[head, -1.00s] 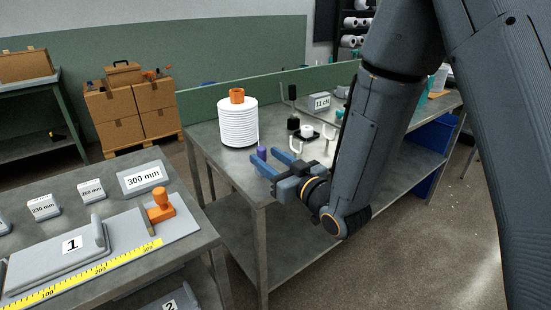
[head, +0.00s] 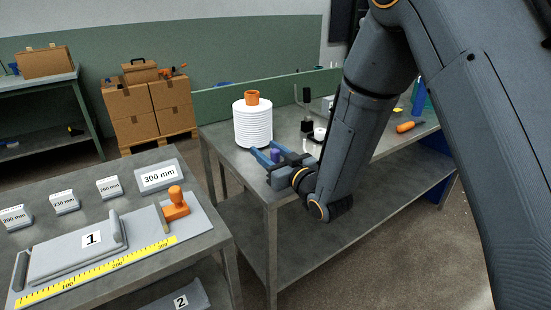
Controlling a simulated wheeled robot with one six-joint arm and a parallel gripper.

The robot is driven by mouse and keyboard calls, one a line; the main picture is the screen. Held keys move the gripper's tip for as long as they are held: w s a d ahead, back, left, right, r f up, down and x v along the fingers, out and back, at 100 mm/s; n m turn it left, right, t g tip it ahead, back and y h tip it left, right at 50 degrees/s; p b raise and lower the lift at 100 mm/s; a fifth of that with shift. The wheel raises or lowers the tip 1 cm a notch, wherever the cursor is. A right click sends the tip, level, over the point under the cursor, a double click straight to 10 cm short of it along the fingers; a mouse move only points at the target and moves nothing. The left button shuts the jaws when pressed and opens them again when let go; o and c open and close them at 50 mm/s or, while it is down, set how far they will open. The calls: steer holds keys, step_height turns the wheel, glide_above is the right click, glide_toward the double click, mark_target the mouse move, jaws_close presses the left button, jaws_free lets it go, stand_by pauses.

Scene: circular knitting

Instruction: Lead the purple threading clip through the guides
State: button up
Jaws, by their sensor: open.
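The purple threading clip (head: 275,155) is a small upright piece on the far metal table, just in front of the white yarn cone (head: 253,126) with its orange top. My gripper (head: 264,156) has its blue fingers open around or beside the clip; I cannot tell whether they touch it. A small part of a white guide (head: 311,146) shows just right of my gripper, and the rest of the guides are hidden behind my arm. A black post (head: 307,112) stands behind.
The near table (head: 200,215) at the left holds a yellow ruler (head: 110,270), an orange-handled tool (head: 176,204) and several size blocks. An orange-handled tool (head: 405,127) lies at the far table's right.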

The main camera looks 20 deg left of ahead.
jaws_close()
steer(key=shift+r, duration=0.1)
step_height(320, 180, up, 10)
steer(key=shift+b, duration=0.35)
stand_by(0.4)
steer(key=c, duration=0.7)
jaws_free()
steer(key=shift+c, duration=1.4)
